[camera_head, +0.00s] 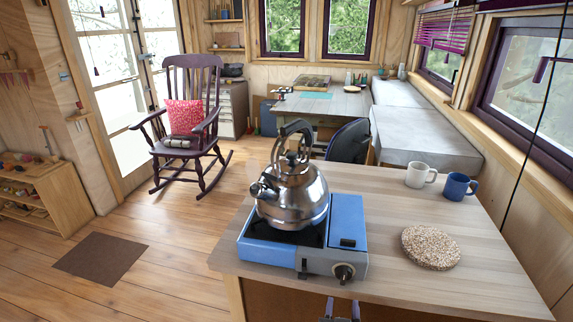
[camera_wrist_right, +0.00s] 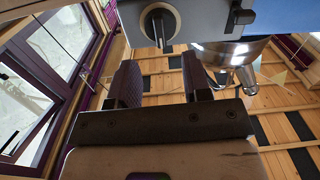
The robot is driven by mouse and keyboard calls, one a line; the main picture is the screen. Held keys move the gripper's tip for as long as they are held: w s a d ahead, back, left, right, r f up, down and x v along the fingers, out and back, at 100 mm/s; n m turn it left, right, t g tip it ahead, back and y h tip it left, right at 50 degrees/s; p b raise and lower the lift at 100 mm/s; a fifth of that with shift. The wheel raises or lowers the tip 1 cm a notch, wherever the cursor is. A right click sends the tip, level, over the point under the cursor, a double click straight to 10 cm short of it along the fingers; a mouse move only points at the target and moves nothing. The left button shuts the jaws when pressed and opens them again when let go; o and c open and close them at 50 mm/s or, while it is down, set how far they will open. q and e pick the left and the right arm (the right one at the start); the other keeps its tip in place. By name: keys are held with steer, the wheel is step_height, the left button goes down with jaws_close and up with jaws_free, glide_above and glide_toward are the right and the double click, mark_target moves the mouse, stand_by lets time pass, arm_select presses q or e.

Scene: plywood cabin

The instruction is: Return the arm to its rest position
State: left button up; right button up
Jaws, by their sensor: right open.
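A steel kettle (camera_head: 291,190) stands upright on a blue camping stove (camera_head: 348,228) near the left end of the table. The stove's dark control knob (camera_head: 343,272) is on its front face. My right gripper (camera_head: 342,309) shows at the bottom edge, below and in front of the knob, with only its fingertips visible. In the right wrist view, its two dark fingers (camera_wrist_right: 159,84) are apart with nothing between them. The knob (camera_wrist_right: 158,23) lies beyond the fingertips, clear of them, and the kettle (camera_wrist_right: 228,53) shows to the right. My left gripper is not in view.
A round cork-like mat (camera_head: 431,247) lies right of the stove. A white mug (camera_head: 420,175) and a blue mug (camera_head: 458,187) stand at the table's back right. A rocking chair (camera_head: 190,120) stands farther back left.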

steer(key=s+d+f+n+g+y+p, duration=0.15)
steer(key=s+f+g, duration=0.35)
steer(key=s, duration=0.6)
steer(key=s+d+f+n+g+y+p, duration=0.15)
steer(key=s+d+f+g, duration=0.35)
steer(key=s, duration=0.6)
steer(key=s+f+n+g+y+p, duration=0.15)
steer(key=s+f+g, duration=0.35)
steer(key=s, duration=0.6)
step_height(320, 180, up, 37)
steer(key=t+p, duration=0.1)
steer(key=p, duration=3.6)
steer(key=shift+w+a+t+y, duration=0.25)
steer(key=shift+w+t+y, duration=0.1)
steer(key=shift+y, duration=0.1)
